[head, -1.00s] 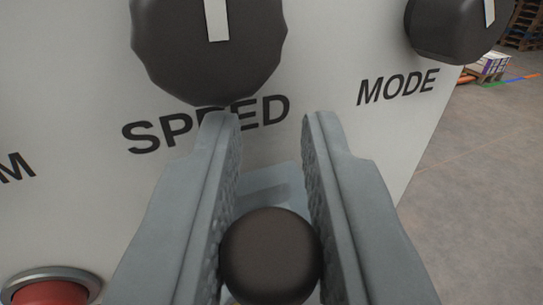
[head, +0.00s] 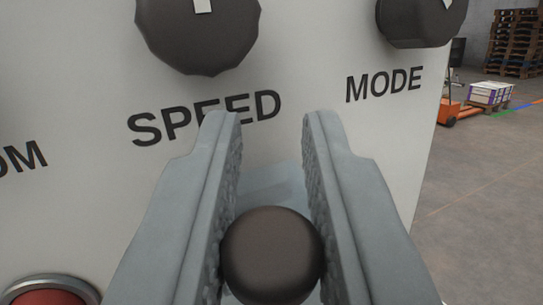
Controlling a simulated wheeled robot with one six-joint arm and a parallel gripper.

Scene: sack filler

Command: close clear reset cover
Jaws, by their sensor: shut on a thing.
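My gripper (head: 270,118) is shut on a dark round knob (head: 271,256), which sits between the two grey fingers in the lower middle of the head view. Behind the knob, between the fingers, a pale bluish see-through patch (head: 272,188) shows; it looks like part of the clear cover. Its edges and hinge are hidden by the fingers and knob. The fingertips are in front of the white panel (head: 320,40), below the SPEED label. Whatever lies under the cover cannot be seen.
A black SPEED knob (head: 198,32) is above the fingers, and a black MODE knob (head: 420,20) is at upper right. A red button (head: 48,296) in a metal ring is at lower left. Open floor (head: 480,190) lies right of the panel, with pallets (head: 515,40) far back.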

